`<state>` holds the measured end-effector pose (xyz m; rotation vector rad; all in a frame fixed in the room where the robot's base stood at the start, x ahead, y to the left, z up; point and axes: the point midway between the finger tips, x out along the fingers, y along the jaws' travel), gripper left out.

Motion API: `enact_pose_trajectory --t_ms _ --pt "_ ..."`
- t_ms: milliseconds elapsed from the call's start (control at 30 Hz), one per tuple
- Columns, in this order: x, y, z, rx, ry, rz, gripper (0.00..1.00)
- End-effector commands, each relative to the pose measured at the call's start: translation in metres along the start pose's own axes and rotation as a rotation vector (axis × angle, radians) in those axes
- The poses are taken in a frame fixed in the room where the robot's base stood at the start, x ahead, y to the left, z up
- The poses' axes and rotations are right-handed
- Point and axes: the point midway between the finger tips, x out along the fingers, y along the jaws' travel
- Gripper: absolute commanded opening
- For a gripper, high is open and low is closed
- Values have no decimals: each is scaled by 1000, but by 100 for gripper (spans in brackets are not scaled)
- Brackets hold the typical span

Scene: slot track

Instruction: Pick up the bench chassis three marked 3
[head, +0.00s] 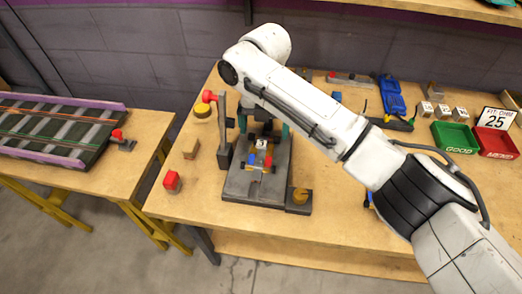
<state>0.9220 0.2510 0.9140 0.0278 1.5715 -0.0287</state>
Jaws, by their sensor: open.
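The bench chassis three (261,161) is a small toy car-like piece with a white block marked 3, a yellow-orange body and blue and red parts. It sits on a grey fixture plate (254,188) on the wooden bench. My arm reaches in from the lower right, and its forearm passes above and behind the chassis. My gripper is hidden behind the forearm; I cannot make out its fingers. Dark and teal parts show just behind the chassis, partly covered by the arm, and I cannot tell what they belong to.
Green (455,137) and red (496,142) bins, small cubes and a blue tool (392,97) are at right. A slot track (55,131) lies on the left table.

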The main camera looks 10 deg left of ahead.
Motion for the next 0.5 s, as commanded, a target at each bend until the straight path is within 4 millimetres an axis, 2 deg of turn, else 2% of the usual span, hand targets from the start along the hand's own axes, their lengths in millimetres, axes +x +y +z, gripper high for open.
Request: enact_pose_trajectory --t_ms 100,200,467,500 --pt "16 0 -1 0 1 -1 100" --pt "24 0 0 0 0 0 100" --pt "26 0 0 0 -1 0 100" --pt "26 0 0 0 -1 0 96"
